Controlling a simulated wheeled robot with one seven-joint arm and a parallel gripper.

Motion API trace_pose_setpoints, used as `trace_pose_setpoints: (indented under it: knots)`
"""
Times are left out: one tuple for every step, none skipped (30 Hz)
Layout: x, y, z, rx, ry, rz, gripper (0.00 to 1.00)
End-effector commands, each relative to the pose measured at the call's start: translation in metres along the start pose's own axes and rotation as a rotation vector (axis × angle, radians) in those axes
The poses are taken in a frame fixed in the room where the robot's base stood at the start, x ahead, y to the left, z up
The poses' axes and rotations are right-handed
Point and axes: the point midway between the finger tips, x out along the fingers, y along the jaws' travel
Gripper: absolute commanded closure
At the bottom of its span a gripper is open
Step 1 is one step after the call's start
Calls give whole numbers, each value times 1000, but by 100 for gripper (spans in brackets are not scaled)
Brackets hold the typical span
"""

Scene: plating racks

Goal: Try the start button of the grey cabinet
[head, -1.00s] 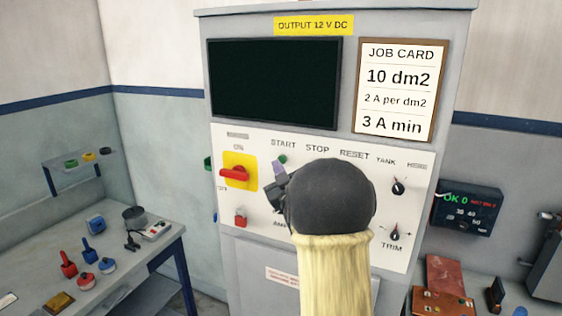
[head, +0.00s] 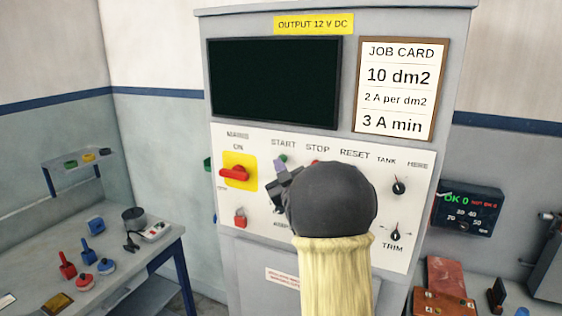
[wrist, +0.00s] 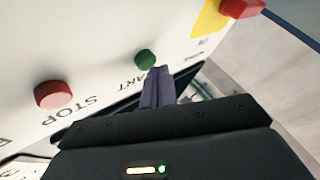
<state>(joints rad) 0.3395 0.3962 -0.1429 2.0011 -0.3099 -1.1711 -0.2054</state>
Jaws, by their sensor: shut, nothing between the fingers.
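The grey cabinet (head: 222,120) stands in the middle of the head view, with a dark, blank screen (head: 275,84). Its white panel carries the green start button (head: 282,158), under the word START. The button also shows in the wrist view (wrist: 145,59), uncovered. My gripper (head: 281,170) is shut and empty, with its tips just below the start button in the head view. In the wrist view the closed fingers (wrist: 160,72) lie close beside the button; I cannot tell whether they touch the panel. The red stop button (wrist: 53,95) is farther left there.
A red mains switch (head: 234,174) on a yellow plate sits left on the panel, above a red padlock-like piece (head: 240,217). Black knobs (head: 398,187) are at right. A job card (head: 398,92) hangs above. A cluttered bench (head: 165,250) stands at left.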

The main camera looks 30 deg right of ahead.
Motion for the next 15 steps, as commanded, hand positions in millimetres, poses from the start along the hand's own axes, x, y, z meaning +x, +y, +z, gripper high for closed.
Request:
trace_pose_setpoints:
  knots:
    - [0,0,1,0,0,0,100]
    - [0,0,1,0,0,0,100]
    - [1,1,1,0,0,0,100]
    - [1,1,1,0,0,0,100]
    - [1,1,1,0,0,0,100]
    - [2,1,2,0,0,0,100]
    - [2,1,2,-1,0,0,100]
    - [2,2,2,-1,0,0,100]
    - [2,2,2,-1,0,0,100]
    - [2,2,2,-1,0,0,100]
    - [3,2,2,-1,0,0,100]
    - [3,2,3,0,0,0,100]
    - [3,2,3,0,0,0,100]
    - [3,3,3,0,0,0,100]
    - [4,3,3,0,-1,1,100]
